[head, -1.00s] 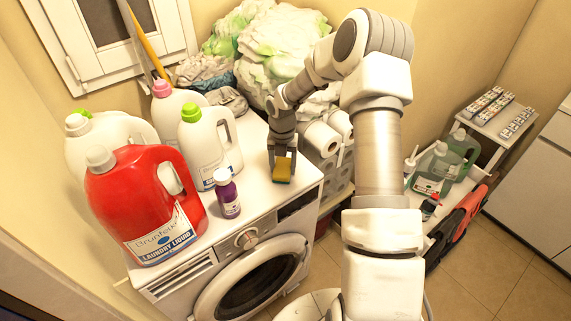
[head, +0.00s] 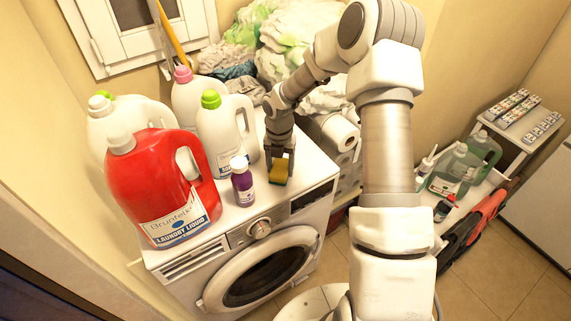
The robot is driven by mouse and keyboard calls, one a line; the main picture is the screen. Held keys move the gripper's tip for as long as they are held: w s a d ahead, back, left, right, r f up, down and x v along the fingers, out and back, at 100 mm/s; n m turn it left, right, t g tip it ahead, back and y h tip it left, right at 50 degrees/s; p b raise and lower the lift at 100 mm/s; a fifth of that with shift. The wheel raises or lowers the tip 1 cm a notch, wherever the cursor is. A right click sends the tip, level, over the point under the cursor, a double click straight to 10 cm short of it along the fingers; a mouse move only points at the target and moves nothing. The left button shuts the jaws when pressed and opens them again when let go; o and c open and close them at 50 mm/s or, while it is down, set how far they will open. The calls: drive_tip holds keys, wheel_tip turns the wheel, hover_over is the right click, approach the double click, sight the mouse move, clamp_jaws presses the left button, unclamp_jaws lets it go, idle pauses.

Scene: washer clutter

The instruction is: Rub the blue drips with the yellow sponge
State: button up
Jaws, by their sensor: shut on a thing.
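The yellow sponge (head: 279,171) has a dark green underside and is at the top of the white washing machine (head: 303,172), near its front right edge. My gripper (head: 279,176) points down and is shut on the sponge, with a finger on each side. The sponge appears to be at or just above the washer top; I cannot tell if it touches. No blue drips can be made out; they may be hidden by the sponge, the gripper or the bottles.
A purple bottle (head: 243,184) stands left of my gripper. Paper rolls (head: 338,133) are right of the washer.

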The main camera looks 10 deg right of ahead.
drive_tip(key=shift+s, duration=0.1)
wheel_tip(320, 180, up, 6)
drive_tip(key=p, duration=0.5)
idle(0.4)
wheel_tip(320, 180, up, 3)
drive_tip(key=p, duration=0.3)
idle(0.5)
